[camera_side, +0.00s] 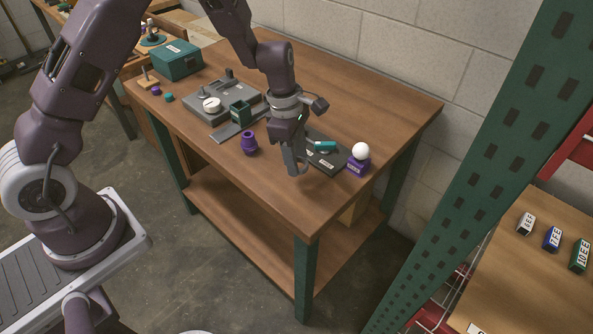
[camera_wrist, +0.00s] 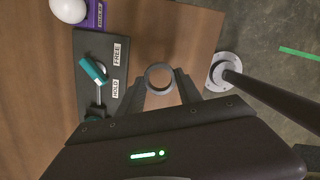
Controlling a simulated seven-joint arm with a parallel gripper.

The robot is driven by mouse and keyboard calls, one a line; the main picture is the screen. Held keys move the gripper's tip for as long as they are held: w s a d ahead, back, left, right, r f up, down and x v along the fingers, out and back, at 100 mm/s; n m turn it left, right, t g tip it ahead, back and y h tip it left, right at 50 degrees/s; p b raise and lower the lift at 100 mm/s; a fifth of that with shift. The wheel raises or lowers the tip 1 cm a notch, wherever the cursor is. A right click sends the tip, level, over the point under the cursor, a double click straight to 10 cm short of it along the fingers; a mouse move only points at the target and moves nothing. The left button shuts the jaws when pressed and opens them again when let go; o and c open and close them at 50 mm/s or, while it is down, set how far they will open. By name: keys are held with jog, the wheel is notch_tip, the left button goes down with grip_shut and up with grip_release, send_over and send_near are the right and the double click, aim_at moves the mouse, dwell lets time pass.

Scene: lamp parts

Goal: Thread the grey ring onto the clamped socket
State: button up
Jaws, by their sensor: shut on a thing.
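The grey ring (camera_wrist: 147,80) is between the two dark fingertips of my gripper (camera_wrist: 161,82) in the wrist view, its opening facing the camera. My gripper is shut on it. In the side view my gripper (camera_side: 296,167) hangs over the front right of the table, and the ring (camera_side: 305,168) shows small at its fingertips. A dark clamp plate (camera_side: 327,160) with a teal handle (camera_side: 325,146) lies just behind it; the wrist view shows this handle (camera_wrist: 94,72) beside FREE and HOLD labels. I cannot make out the clamped socket for certain; my gripper and arm cover part of this area.
A white ball (camera_side: 361,150) sits on a purple block (camera_side: 358,167) to the right. A purple piece (camera_side: 249,144) stands left of my gripper. The front table strip is clear.

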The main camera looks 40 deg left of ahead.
jog(key=w+a+r+n, duration=0.6)
jog(key=w+a+r, duration=0.2)
jog(key=w+a, duration=0.45)
jog(key=shift+t+y, duration=0.3)
jog(key=shift+s+a+f, duration=0.15)
jog(key=shift+s+f, duration=0.05)
jog(key=shift+f, duration=0.95)
jog(key=shift+s+a+f, duration=0.15)
jog(key=shift+f, duration=1)
jog(key=shift+f, duration=0.1)
jog(key=shift+f, duration=1.2)
jog(key=shift+f, duration=0.55)
